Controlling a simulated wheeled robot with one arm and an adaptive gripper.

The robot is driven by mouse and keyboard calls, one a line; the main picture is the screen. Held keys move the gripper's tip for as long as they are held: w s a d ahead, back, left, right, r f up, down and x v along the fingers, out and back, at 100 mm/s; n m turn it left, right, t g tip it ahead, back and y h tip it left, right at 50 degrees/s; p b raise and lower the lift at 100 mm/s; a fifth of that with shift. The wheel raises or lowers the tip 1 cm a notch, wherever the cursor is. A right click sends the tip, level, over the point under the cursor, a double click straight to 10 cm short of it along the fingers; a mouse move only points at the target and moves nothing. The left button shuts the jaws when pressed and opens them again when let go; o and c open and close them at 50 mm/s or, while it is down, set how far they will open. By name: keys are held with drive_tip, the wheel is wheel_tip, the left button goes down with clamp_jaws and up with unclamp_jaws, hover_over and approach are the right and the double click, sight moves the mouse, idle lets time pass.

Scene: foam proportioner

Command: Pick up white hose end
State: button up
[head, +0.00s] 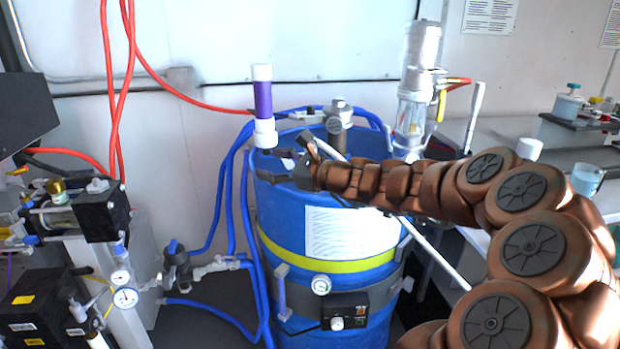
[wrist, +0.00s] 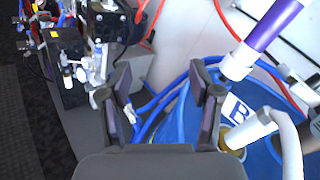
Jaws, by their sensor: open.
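A white hose (wrist: 290,135) curves down the right side of the wrist view. Its thick white end (wrist: 248,131) rests over the top of the blue drum (wrist: 268,158), beside a brass-coloured fitting. In the head view, part of the white hose (head: 328,149) shows behind my wrist, and it comes out again below my arm. My gripper (head: 278,167) is over the drum's left rim. In the wrist view my gripper (wrist: 162,98) is open and empty, with the hose end to the right of its right finger, apart from it.
A purple and white cylinder (head: 263,103) stands upright by my gripper. Pump equipment (head: 85,215) is at left.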

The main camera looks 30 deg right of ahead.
drive_tip(key=d+f+m+h, duration=0.1)
drive_tip(key=d+m, duration=0.1)
drive_tip(key=d, duration=0.3)
drive_tip(key=d+f+m+t+h, duration=0.1)
drive_tip(key=d+m+h, duration=0.1)
drive_tip(key=d, duration=0.3)
drive_tip(key=d+f+m+t+h+b, duration=0.1)
drive_tip(key=d+f+m+h, duration=0.1)
drive_tip(key=d+m, duration=0.2)
drive_tip(key=shift+w+d, duration=0.25)
drive_tip(key=shift+d, duration=0.4)
drive_tip(key=shift+w+d+t+h, duration=0.15)
drive_tip(key=shift+t+h, duration=0.15)
drive_tip(key=shift+h, duration=0.1)
drive_tip(key=shift+w+a+r+p, duration=0.1)
drive_tip(key=shift+w+p, duration=0.1)
drive_tip(key=shift+w, duration=1.65)
drive_tip(key=shift+w+a+r+p, duration=0.1)
drive_tip(key=shift+w+p, duration=0.1)
drive_tip(key=shift+w, duration=1.65)
clamp_jaws()
